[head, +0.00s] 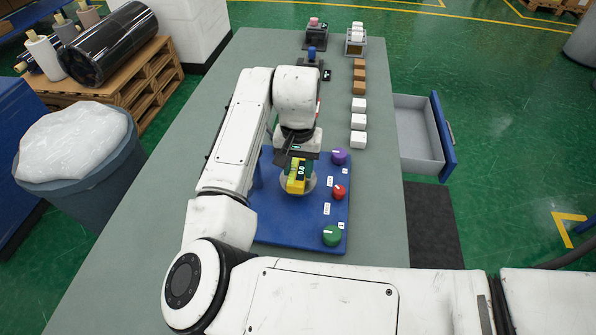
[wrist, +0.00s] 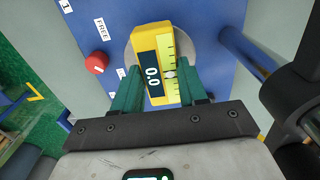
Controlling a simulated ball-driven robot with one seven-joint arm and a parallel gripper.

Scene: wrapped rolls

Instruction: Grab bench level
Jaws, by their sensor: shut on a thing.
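The bench level is a small yellow block with a dark display reading 0.0; it shows in the head view as the yellow level (head: 297,177) and in the wrist view as the same level (wrist: 164,50). My gripper (head: 296,166) is over the blue board (head: 290,232). In the wrist view its two green fingers (wrist: 160,88) are shut on the level from both sides. A round grey disc (head: 311,184) lies under the level. I cannot tell whether the level touches the disc.
Purple (head: 339,156), red (head: 339,192) and green (head: 332,235) knobs stand on the board's right side. White boxes (head: 358,122) and brown boxes (head: 359,75) line the bench's right edge. An open drawer (head: 417,135) juts out at the right. The left of the grey bench (head: 150,215) is clear.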

